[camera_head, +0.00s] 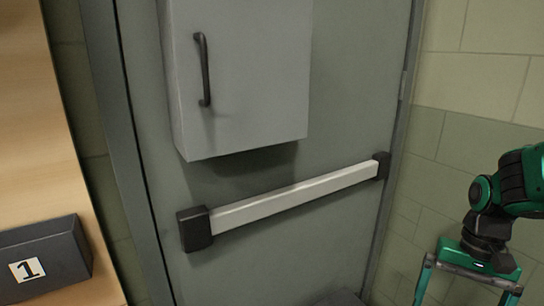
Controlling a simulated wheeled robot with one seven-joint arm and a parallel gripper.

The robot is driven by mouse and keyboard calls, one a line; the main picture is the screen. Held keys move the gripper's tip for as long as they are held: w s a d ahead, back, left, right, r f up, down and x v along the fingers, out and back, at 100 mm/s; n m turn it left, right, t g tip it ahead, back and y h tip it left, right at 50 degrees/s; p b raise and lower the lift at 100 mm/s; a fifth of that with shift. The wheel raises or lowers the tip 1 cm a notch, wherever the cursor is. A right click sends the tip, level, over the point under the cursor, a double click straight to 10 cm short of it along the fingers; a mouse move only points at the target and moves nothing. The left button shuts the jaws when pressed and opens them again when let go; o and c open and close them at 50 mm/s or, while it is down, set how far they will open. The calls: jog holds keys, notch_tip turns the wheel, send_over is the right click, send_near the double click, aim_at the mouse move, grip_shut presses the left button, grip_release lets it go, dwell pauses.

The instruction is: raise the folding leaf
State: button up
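I cannot make out a folding leaf for certain in the head view. My gripper (464,296) hangs at the lower right, in front of the pale block wall. Its two green fingers are wide apart with nothing visible between them. The fingertips are cut off by the bottom edge of the picture. A dark flat surface (340,298) shows at the bottom edge, left of my gripper; only a sliver is visible and I cannot tell what it is.
A grey door (260,270) with a white push bar (290,198) fills the middle. A grey cabinet (245,80) with a black handle (203,70) shows in front of its upper part. At left are a wooden panel (30,130) and a dark box (55,255) marked 1.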

jog(key=shift+t+h, duration=0.4)
jog(key=shift+t, duration=0.4)
jog(key=s+d+r, duration=0.1)
jog(key=s, duration=0.1)
jog(key=s+d+r, duration=0.2)
jog(key=s, duration=0.1)
jog(key=s+d+r, duration=0.1)
jog(key=s, duration=0.2)
jog(key=shift+d+r, duration=0.2)
jog(key=shift+c, duration=0.6)
jog(key=shift+s, duration=0.25)
jog(key=c, duration=1.7)
jog(key=w+a+f+n+g+y, duration=0.3)
jog(key=w+a+f+n, duration=0.6)
jog(key=w+a+f, duration=0.95)
jog(key=shift+c, duration=0.2)
jog(key=s+a+f+n+g+y, duration=0.2)
jog(key=a+f+n+g+y, duration=0.15)
jog(key=a+f, duration=0.9)
jog(key=s+a+f+y, duration=0.2)
jog(key=s+a, duration=0.2)
jog(key=a, duration=0.5)
jog(key=s+a+f+g+y, duration=0.1)
jog(key=s+a+f+y, duration=0.1)
jog(key=a, duration=0.7)
jog(key=s+a+f+y, duration=0.2)
jog(key=s+a+f, duration=0.2)
jog(key=s+a, duration=0.3)
jog(key=shift+a, duration=1.05)
